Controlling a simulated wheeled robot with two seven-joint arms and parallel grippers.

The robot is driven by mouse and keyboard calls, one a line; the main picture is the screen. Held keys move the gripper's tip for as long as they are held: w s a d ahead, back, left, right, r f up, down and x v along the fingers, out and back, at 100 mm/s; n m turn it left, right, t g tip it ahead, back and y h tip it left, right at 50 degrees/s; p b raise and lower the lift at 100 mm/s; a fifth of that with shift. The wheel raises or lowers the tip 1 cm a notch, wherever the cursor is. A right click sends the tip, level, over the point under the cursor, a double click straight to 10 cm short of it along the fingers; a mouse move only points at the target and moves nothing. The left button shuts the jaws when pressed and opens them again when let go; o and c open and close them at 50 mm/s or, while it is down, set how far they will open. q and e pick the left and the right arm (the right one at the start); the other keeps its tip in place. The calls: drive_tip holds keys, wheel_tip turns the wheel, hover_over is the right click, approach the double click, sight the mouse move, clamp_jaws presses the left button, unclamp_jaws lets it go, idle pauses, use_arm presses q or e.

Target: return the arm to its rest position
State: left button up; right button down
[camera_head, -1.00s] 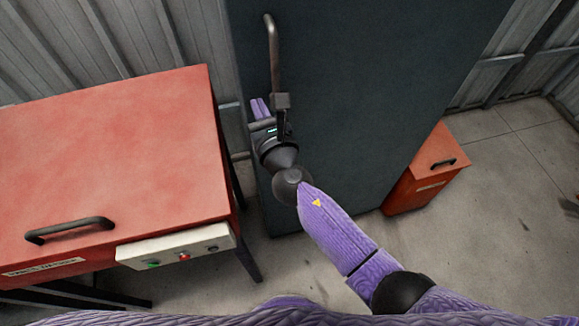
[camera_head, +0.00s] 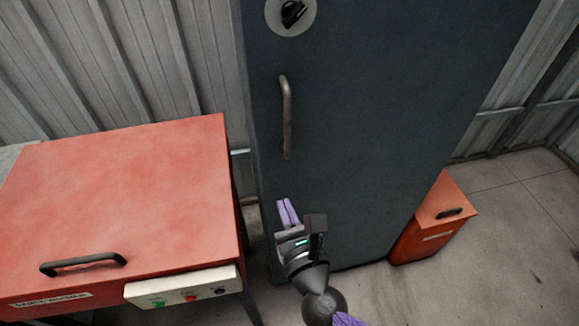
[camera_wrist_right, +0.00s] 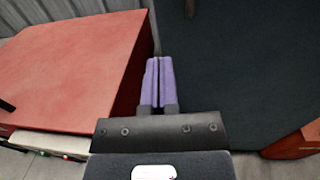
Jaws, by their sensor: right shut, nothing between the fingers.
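My right gripper (camera_head: 287,212) is in the lower middle of the head view, below the vertical handle (camera_head: 287,117) of the tall dark cabinet (camera_head: 380,120) and apart from it. Its purple fingers are together with nothing between them. The right wrist view also shows the closed fingers (camera_wrist_right: 158,80), with the dark cabinet to their right and the red bench box to their left. My left gripper is in neither view.
A red box with a black handle (camera_head: 84,263) and a button panel (camera_head: 184,287) stands at the left. A round knob (camera_head: 291,15) sits high on the cabinet. A small orange-red bin (camera_head: 432,225) stands right of the cabinet. Bare floor (camera_head: 500,260) lies at the lower right.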

drive_tip(key=s+d+f+m+g+h, duration=0.2)
drive_tip(key=s+d+f+m+g, duration=0.15)
drive_tip(key=f+m, duration=0.4)
drive_tip(key=s+d+f+m+g+h, duration=0.25)
drive_tip(key=s+d+f+m, duration=0.2)
drive_tip(key=f, duration=0.55)
drive_tip(key=s+d+f+m+g+h, duration=0.1)
drive_tip(key=s+d+f+m+g, duration=0.2)
drive_tip(key=d+f+m, duration=0.35)
drive_tip(key=s+d+f+m+g, duration=0.1)
drive_tip(key=s+f+m+g, duration=0.1)
drive_tip(key=s+f+m, duration=0.2)
drive_tip(key=s+d+f+m+g, duration=0.2)
drive_tip(key=s+f+m, duration=0.1)
drive_tip(key=s+m, duration=0.5)
drive_tip(key=s+d+f+m+g+h, duration=0.1)
drive_tip(key=s+d+f+m+g, duration=0.1)
drive_tip(key=s+m, duration=0.5)
drive_tip(key=s+f+g, duration=0.1)
drive_tip(key=s+f, duration=0.1)
drive_tip(key=s, duration=0.1)
drive_tip(key=shift+s+d+f, duration=0.25)
drive_tip(key=shift+f, duration=0.1)
drive_tip(key=shift+w, duration=0.1)
